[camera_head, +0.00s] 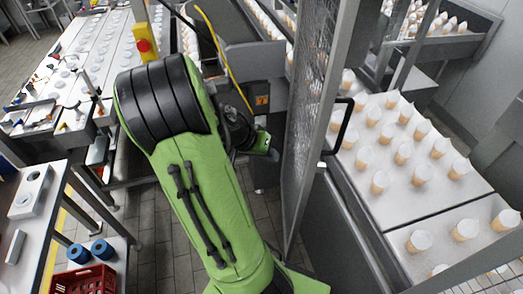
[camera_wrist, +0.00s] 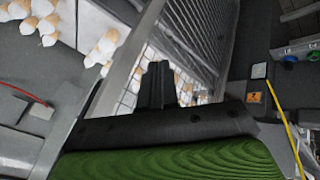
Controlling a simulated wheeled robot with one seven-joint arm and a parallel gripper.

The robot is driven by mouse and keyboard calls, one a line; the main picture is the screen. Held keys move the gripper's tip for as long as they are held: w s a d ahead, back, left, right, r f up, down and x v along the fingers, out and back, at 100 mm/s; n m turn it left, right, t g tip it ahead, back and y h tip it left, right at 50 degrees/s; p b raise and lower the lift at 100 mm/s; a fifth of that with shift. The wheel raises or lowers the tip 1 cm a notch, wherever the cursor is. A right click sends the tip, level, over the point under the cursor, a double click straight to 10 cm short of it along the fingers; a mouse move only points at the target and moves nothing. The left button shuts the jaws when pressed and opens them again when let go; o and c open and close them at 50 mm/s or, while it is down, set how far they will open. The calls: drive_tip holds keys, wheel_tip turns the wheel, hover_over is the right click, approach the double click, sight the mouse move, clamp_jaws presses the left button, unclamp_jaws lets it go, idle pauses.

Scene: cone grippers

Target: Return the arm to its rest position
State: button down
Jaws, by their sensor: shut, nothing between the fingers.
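My gripper (camera_wrist: 155,84) shows in the wrist view with its dark fingers together and nothing between them. In the head view my green arm crosses the middle, and my gripper (camera_head: 262,143) is at its far end, partly hidden behind the arm. It is in the gap left of a mesh door, beside a dark machine housing. In the wrist view the mesh guard (camera_wrist: 185,45) is behind the fingers; I cannot tell the distance.
The mesh door (camera_head: 308,110) with a black handle stands close on the right. Beyond it, a table (camera_head: 350,185) bears several cones. A workbench (camera_head: 92,185) and a red crate (camera_head: 85,280) are at left. A yellow cable (camera_head: 222,55) hangs behind my arm. Tiled floor shows between.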

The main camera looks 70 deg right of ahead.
drive_tip(key=w+a+r+p, duration=0.1)
drive_tip(key=a+r, duration=0.2)
drive_tip(key=r, duration=0.3)
drive_tip(key=w+a+r+n+t+y, duration=0.2)
drive_tip(key=w+a+n+t, duration=0.5)
drive_tip(key=a, duration=0.6)
drive_tip(key=s+a+r+n+t+y+b, duration=0.1)
drive_tip(key=a+r+n+t, duration=0.1)
drive_tip(key=a+n, duration=0.3)
drive_tip(key=s+a+r+n+t+y, duration=0.1)
drive_tip(key=a+n, duration=0.4)
drive_tip(key=a, duration=0.6)
drive_tip(key=shift+s+r+n+t+y+b, duration=0.25)
drive_tip(key=shift+r+n+t+y+b, duration=0.15)
drive_tip(key=shift+y, duration=0.3)
